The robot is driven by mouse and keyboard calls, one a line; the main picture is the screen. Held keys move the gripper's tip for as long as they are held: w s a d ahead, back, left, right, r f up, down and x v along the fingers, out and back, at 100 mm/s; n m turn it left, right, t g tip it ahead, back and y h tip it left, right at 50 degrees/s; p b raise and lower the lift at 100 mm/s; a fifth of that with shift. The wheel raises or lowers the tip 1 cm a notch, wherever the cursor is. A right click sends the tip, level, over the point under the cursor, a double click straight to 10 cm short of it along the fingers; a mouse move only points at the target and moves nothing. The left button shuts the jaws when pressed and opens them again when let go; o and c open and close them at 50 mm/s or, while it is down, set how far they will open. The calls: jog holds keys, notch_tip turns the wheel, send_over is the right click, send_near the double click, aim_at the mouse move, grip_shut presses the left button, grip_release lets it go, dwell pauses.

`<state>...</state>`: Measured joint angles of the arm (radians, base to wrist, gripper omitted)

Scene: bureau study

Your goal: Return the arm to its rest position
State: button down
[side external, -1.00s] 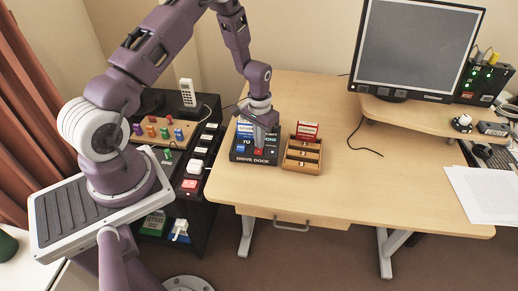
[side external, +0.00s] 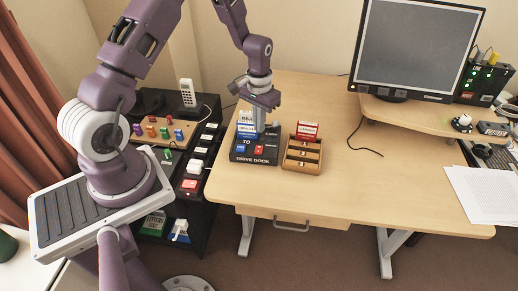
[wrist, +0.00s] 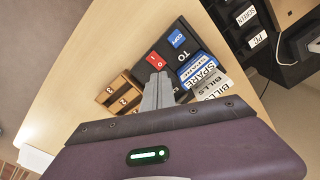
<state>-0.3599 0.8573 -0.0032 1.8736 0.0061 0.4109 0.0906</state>
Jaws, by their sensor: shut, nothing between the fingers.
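My gripper (side external: 260,129) is shut and empty, pointing down over the black drive dock (side external: 252,158) on the desk. In the wrist view my gripper (wrist: 157,80) shows its fingers together in front of the dock (wrist: 186,52). The dock carries a blue SPARE cartridge (wrist: 200,70) and a white-labelled BILLS cartridge (wrist: 214,90), both upright at its back. A blue COPY key (wrist: 177,38) and a red switch (wrist: 155,59) are on the dock's face. The fingers look apart from the cartridges, though the exact gap is hard to tell.
A wooden slotted rack (side external: 302,166) holding a red-labelled cartridge (side external: 307,130) stands just right of the dock. A black shelf (side external: 200,165) with a phone (side external: 187,93) stands left of the desk. A monitor (side external: 415,50) is at the back right. The middle desktop is clear.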

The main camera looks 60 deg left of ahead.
jog(key=shift+r, duration=0.1)
jog(key=s+d+r+m+t, duration=0.1)
jog(key=s+d+r, duration=0.25)
jog(key=r, duration=0.65)
jog(key=s+d+r+t, duration=0.2)
jog(key=d+r, duration=0.2)
jog(key=r, duration=0.6)
jog(key=s+d+r+m+t, duration=0.1)
jog(key=s+d+r, duration=0.2)
jog(key=s, duration=0.6)
jog(key=s+d+r+m+t, duration=0.1)
jog(key=s+d+r, duration=0.2)
jog(key=s, duration=0.6)
notch_tip(320, 180, up, 3)
jog(key=shift+s+d+f+t, duration=0.2)
jog(key=shift+d+t, duration=0.1)
